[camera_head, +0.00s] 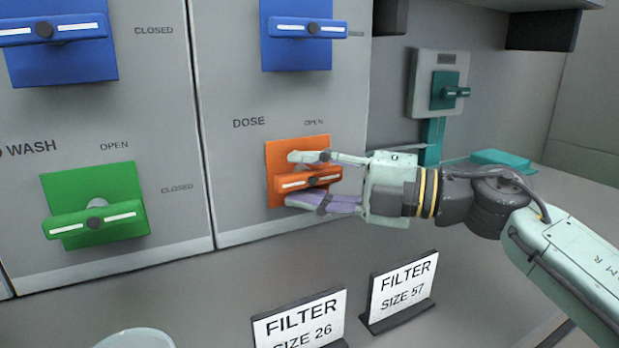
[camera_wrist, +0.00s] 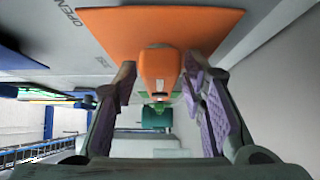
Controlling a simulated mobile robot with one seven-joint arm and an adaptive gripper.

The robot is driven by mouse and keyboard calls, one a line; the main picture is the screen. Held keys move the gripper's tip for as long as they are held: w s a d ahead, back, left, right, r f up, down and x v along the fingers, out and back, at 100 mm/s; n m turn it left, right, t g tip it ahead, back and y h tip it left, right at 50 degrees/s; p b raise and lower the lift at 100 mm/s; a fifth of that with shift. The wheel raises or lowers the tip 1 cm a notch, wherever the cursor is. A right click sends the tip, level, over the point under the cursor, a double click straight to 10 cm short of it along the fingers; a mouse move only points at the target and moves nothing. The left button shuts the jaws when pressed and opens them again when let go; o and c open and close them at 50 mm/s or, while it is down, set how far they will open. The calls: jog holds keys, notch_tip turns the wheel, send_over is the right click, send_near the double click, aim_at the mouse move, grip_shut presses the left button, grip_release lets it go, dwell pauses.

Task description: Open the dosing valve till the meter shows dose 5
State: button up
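The dosing valve is an orange square plate (camera_head: 280,158) under the word DOSE on a grey panel, with an orange bar handle (camera_head: 296,183) that has a white stripe. The handle lies nearly level, its right end slightly higher. OPEN is printed above right of the plate. My gripper (camera_head: 304,181) reaches in from the right, one finger above the handle and one below. In the wrist view the handle (camera_wrist: 160,70) stands between the fingers of my gripper (camera_wrist: 158,82), with gaps on both sides. I see no readable dose meter.
A green valve (camera_head: 96,222) sits left, and blue valves (camera_head: 308,28) (camera_head: 55,32) sit above. A teal valve (camera_head: 445,90) is on a grey box at right. Signs FILTER SIZE 26 (camera_head: 300,322) and FILTER SIZE 57 (camera_head: 402,290) stand on the counter below my gripper, near a pale bowl (camera_head: 135,338).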

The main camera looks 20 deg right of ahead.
grip_shut()
jog(key=shift+n+h, duration=0.3)
dwell(0.5)
jog(key=n+g+h+p, duration=0.1)
jog(key=n+h+p, duration=0.1)
jog(key=shift+r+n+h, duration=0.1)
jog(key=shift+n+h, duration=0.2)
jog(key=shift+h, duration=0.1)
jog(key=n+h, duration=0.2)
jog(key=h, duration=0.2)
jog(key=shift+n+g, duration=0.4)
jog(key=shift+h, duration=0.3)
jog(key=shift+o, duration=0.3)
grip_release()
jog(key=shift+p, duration=0.3)
jog(key=shift+s, duration=0.1)
jog(key=v, duration=1.2)
